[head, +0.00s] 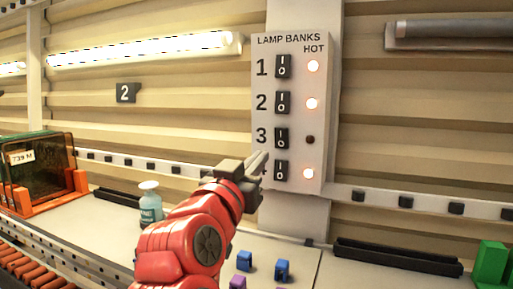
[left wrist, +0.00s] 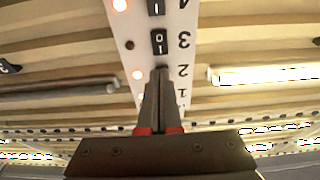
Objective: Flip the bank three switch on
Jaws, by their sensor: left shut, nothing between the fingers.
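The white lamp banks panel (head: 293,120) hangs on a post, with black rocker switches in a column. The bank three switch (head: 282,138) is beside the numeral 3, and its hot lamp (head: 310,139) is dark. In the left wrist view, where the panel appears upside down, the same switch (left wrist: 159,42) shows just above the fingertips. My left gripper (head: 261,160) is shut and empty, its tips in front of the panel's lower left, below the numeral 3 and covering the numeral 4. Contact with the panel cannot be told. My right gripper is not in view.
The lamps for banks one (head: 313,66), two (head: 312,103) and four (head: 308,173) glow. Their switches sit close above and below. A spray bottle (head: 150,207), blue blocks (head: 282,270) and a black tray (head: 395,257) are on the counter below.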

